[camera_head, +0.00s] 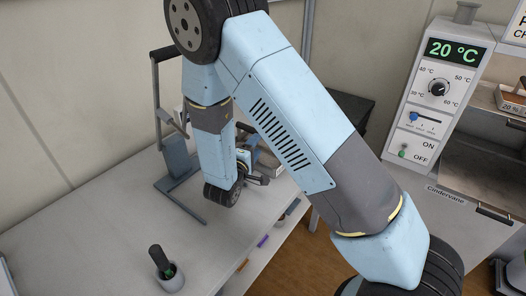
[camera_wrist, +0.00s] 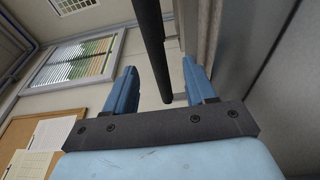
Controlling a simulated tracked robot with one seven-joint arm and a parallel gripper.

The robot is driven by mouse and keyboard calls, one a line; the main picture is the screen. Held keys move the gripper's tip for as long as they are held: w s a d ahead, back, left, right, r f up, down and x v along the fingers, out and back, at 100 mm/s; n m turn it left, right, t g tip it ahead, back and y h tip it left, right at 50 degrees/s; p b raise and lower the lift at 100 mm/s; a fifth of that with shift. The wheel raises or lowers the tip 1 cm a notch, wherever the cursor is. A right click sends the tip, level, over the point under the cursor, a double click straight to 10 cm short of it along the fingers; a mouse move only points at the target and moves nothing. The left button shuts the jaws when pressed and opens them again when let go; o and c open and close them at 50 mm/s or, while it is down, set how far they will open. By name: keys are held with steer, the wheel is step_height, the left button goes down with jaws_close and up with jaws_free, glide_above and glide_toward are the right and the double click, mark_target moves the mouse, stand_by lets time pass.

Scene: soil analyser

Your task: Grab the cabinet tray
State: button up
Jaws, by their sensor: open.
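In the wrist view my gripper (camera_wrist: 160,66) is open, with its two blue fingers apart. A dark bar (camera_wrist: 153,45) runs down between the fingers; I cannot tell what it belongs to or whether it touches them. In the head view my arm hides most of the gripper, which is over the bench's far right part. The white Cindervane cabinet (camera_head: 428,120) with a 20 °C display stands at right.
A grey-blue stand with a black lever (camera_head: 178,158) is on the white bench (camera_head: 110,225). A grey mortar with a dark pestle (camera_head: 166,270) stands at the bench's front. A dark handle (camera_head: 494,213) is on the cabinet's front. Brown floor (camera_head: 310,265) shows between bench and cabinet.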

steer(key=shift+a+x, duration=0.2)
steer(key=shift+x, duration=1.65)
steer(key=shift+a+x, duration=0.2)
steer(key=shift+x, duration=1.6)
steer(key=shift+w+r, duration=0.1)
steer(key=shift+w, duration=0.05)
jaws_close()
